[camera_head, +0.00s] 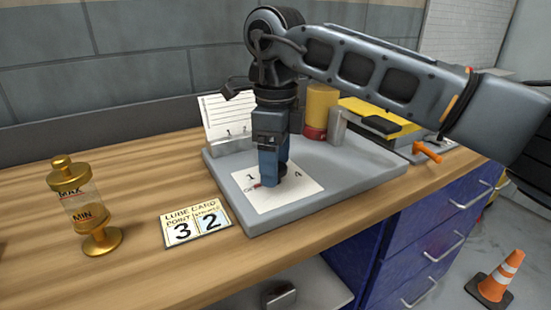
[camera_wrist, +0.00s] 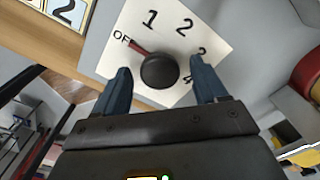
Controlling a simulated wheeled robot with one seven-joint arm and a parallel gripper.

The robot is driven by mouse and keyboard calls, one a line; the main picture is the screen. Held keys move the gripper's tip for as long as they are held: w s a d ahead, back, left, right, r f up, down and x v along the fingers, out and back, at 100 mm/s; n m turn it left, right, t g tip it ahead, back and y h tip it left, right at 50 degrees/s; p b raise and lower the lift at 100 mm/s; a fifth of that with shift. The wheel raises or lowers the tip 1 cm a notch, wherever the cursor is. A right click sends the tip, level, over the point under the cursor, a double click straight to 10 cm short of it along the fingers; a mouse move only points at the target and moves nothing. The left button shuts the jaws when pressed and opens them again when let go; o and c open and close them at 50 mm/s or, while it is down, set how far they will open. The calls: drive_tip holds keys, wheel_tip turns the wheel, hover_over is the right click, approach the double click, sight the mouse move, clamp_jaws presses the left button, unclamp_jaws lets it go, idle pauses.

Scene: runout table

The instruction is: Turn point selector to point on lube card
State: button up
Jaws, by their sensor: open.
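The point selector (camera_wrist: 159,71) is a round black knob with a red pointer. It sits on a white dial plate (camera_wrist: 205,30) marked OFF, 1, 2, 3 and 4. The pointer is at OFF in the wrist view. The lube card (camera_head: 197,223) lies on the bench and reads point 3, strokes 2. My gripper (camera_wrist: 160,88) is open, with one blue finger on each side of the knob; I cannot tell whether either touches it. In the head view my gripper (camera_head: 270,178) points down over the dial and hides most of the knob.
The dial is on a grey tray (camera_head: 235,192) on the wooden bench. A brass oiler (camera_head: 85,207) marked MAX and MIN stands at left. A lined card (camera_head: 226,115), a yellow and red cylinder (camera_head: 320,110) and an orange handle (camera_head: 427,152) stand behind or right.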

drive_tip(key=c, duration=1.1)
drive_tip(key=shift+o, duration=0.2)
